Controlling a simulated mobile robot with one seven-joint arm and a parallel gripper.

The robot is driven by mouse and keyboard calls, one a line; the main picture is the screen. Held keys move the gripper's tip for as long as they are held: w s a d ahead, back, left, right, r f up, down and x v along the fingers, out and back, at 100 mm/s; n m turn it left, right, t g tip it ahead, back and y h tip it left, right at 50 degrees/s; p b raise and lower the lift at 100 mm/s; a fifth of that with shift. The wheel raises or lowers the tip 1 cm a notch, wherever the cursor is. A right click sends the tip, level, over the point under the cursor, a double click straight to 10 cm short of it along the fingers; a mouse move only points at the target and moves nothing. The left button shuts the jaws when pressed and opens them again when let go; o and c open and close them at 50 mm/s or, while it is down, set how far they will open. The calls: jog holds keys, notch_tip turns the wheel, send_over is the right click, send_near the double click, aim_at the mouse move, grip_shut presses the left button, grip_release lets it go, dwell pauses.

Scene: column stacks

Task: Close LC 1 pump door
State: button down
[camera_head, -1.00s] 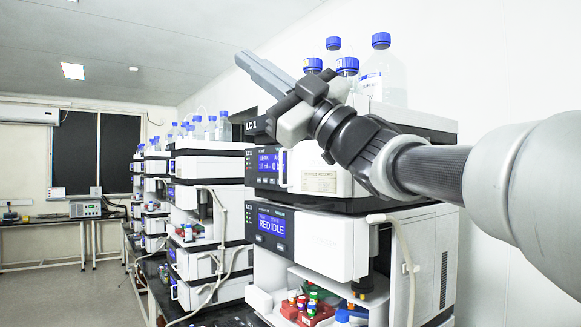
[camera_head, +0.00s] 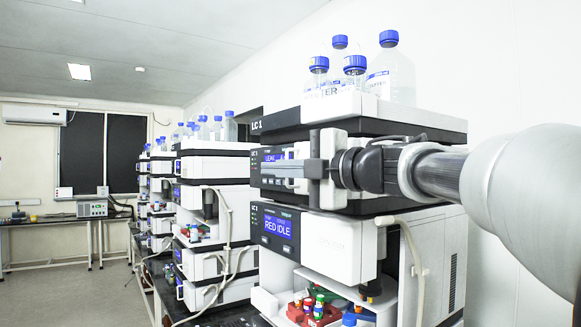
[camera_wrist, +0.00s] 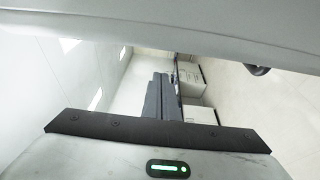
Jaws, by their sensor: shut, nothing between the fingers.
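The LC 1 stack (camera_head: 420,118) stands at the right in the head view, with its "LC 1" label at the top left corner. Its pump module has a dark front panel with a blue display (camera_head: 275,157) that reads "LEAK" in its upper part. My gripper (camera_head: 266,171) is shut and empty, held level with its fingers pointing left across this panel. It hides the lower part of the display and much of the module's front, so I cannot tell how the pump door stands or whether I touch it.
Below is a module with a "RED IDLE" display (camera_head: 278,226), then an open bay with coloured vials (camera_head: 310,305). Blue-capped bottles (camera_head: 390,70) stand on top. More stacks (camera_head: 215,210) line the bench at the left. A pale hose (camera_head: 412,250) hangs at the right. The floor at the left is clear.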

jog(key=shift+w+d, duration=1.3)
jog(key=shift+d, duration=0.1)
jog(key=shift+w+d+m+t+h+p, duration=0.25)
jog(key=shift+w+m+t+h+p, duration=0.2)
jog(key=shift+m+t+h, duration=0.1)
jog(key=shift+w+d+m+t+h+p, duration=0.3)
jog(key=shift+w+m+t+h, duration=0.15)
jog(key=shift+t+h, duration=0.1)
jog(key=shift+a, duration=0.1)
